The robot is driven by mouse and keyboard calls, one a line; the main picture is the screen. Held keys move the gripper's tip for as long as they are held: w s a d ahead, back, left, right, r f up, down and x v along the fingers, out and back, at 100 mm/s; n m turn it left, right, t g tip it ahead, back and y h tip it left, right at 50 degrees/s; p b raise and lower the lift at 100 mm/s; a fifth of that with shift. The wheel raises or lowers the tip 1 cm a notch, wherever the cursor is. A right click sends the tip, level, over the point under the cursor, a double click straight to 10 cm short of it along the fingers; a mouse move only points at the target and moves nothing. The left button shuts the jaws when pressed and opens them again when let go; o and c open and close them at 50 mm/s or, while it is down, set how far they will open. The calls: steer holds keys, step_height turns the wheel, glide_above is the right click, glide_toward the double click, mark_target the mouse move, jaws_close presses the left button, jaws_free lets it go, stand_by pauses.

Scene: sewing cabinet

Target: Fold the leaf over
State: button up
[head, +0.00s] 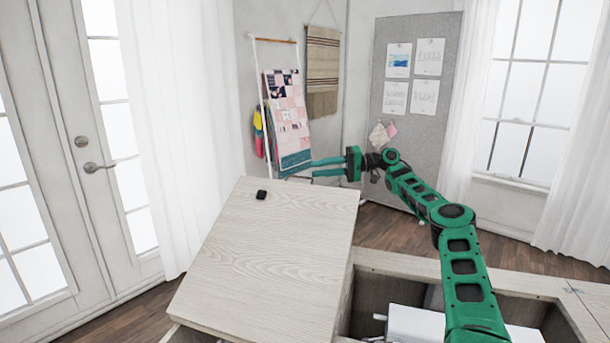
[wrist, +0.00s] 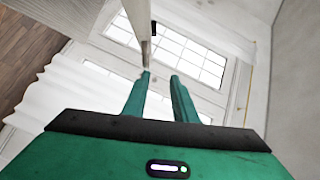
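The leaf (head: 265,250) is a pale wood-grain panel at the left of the cabinet (head: 520,281) in the head view. It looks raised and tilted, with a small black fitting (head: 262,195) near its far edge. My gripper (head: 314,168) is beyond the leaf's far right corner, fingers pointing left. In the wrist view my gripper (wrist: 161,75) has its two green fingers apart with nothing between them. There the leaf (wrist: 138,18) seems to show nearly edge-on, just ahead of the left fingertip. I cannot tell whether they touch.
The cabinet's well is open at the right, with a white machine (head: 410,325) inside. A quilt rack (head: 287,120) and a grey pinboard (head: 418,85) stand behind. A door (head: 90,150) is at the left. Open floor (head: 395,230) shows behind the cabinet.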

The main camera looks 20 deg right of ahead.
steer(key=shift+v, duration=1.5)
steer(key=shift+f, duration=0.1)
